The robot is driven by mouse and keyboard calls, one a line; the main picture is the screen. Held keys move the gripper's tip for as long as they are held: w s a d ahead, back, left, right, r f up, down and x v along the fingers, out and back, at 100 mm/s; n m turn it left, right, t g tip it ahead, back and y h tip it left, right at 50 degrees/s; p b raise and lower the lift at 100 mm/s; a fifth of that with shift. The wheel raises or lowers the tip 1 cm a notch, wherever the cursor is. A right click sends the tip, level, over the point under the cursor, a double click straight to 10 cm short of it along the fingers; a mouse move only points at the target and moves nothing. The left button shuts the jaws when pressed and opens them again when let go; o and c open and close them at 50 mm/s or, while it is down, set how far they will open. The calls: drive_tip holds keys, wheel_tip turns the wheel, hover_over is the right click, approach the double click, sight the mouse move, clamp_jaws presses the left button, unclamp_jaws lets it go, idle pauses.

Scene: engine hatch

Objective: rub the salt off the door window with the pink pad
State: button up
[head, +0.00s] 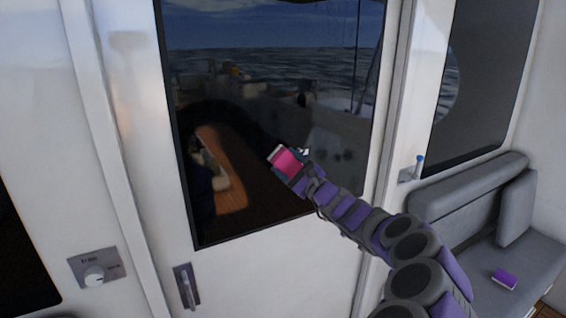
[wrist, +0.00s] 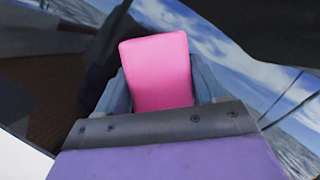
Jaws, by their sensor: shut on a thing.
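The door window (head: 265,85) is a tall dark pane in the white door in the head view, with sea, deck and reflections showing in it. The pink pad (head: 286,161) is at the end of my arm, in front of the lower middle of the pane. In the wrist view the pink pad (wrist: 157,72) stands upright between the fingers. My gripper (head: 292,165) is shut on it. I cannot tell whether the pad touches the glass. No salt stands out clearly on the pane.
A door handle (head: 186,287) and a dial panel (head: 95,279) are at lower left. A small blue-tipped lever (head: 418,166) is on the frame right of the door. A grey bench (head: 470,215) at right bears a purple block (head: 504,279).

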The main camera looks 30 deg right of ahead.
sight(279, 169)
drive_tip(key=shift+w+d+r+p, duration=0.1)
drive_tip(key=shift+d+p, duration=1)
drive_tip(key=shift+d, duration=0.25)
drive_tip(key=shift+w+d+p, duration=0.1)
drive_tip(key=shift+d+p, duration=1)
drive_tip(key=shift+d, duration=0.2)
drive_tip(key=shift+d+p, duration=1.05)
drive_tip(key=shift+d, duration=1.35)
drive_tip(key=shift+s+a+b, duration=0.1)
drive_tip(key=shift+a+b, duration=4.05)
drive_tip(key=shift+a, duration=1.25)
drive_tip(key=shift+a+f+b, duration=0.25)
drive_tip(key=shift+a+b, duration=0.8)
drive_tip(key=shift+b, duration=0.2)
drive_tip(key=shift+s+a+r+b, duration=0.15)
drive_tip(key=shift+a+b, duration=0.25)
drive_tip(key=shift+a, duration=0.05)
